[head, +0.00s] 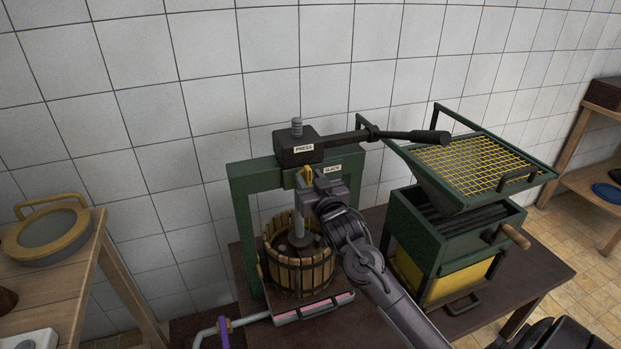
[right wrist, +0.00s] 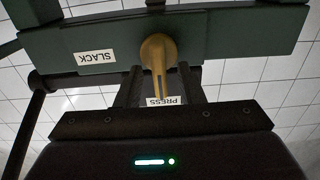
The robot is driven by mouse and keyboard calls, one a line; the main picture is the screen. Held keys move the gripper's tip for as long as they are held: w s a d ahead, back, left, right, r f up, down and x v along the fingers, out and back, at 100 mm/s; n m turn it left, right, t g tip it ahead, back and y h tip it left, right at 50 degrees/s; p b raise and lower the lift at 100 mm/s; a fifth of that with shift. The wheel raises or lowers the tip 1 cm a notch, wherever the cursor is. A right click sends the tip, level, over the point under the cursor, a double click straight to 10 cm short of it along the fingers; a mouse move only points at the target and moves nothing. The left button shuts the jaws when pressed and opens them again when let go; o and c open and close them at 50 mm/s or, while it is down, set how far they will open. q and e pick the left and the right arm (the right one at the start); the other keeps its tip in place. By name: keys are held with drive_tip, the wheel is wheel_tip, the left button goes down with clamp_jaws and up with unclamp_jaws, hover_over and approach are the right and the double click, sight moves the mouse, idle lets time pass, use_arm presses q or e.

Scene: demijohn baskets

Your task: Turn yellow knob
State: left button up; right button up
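The yellow knob (head: 307,174) sits on the front of the green press frame (head: 242,200). In the right wrist view, which shows the labels upside down, the yellow knob (right wrist: 158,52) has a narrow handle pointing toward the PRESS label (right wrist: 163,101). The SLACK label (right wrist: 95,57) is off to its side. My right gripper (head: 316,180) is at the knob in the head view. In the right wrist view its two dark fingers stand apart on either side of the knob's handle, with gaps visible on both sides. My left gripper is not in view.
A dark lever (head: 405,135) extends right above my right gripper. A slatted wooden basket (head: 300,272) stands under the press. A green crusher with a yellow grid (head: 470,160) is at right. A wooden table with a yellow-rimmed basin (head: 48,240) is at left.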

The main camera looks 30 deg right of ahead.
clamp_jaws()
idle(0.4)
drive_tip(key=m+p, duration=0.2)
drive_tip(key=m, duration=0.4)
drive_tip(key=d+f+m+p, duration=0.1)
drive_tip(key=m+p, duration=0.2)
drive_tip(key=m, duration=0.3)
drive_tip(key=m+p, duration=0.2)
drive_tip(key=m, duration=0.3)
drive_tip(key=shift+s+d+f+m+p, duration=0.2)
drive_tip(key=shift+d+m+p, duration=0.1)
drive_tip(key=shift+m, duration=0.1)
idle(0.4)
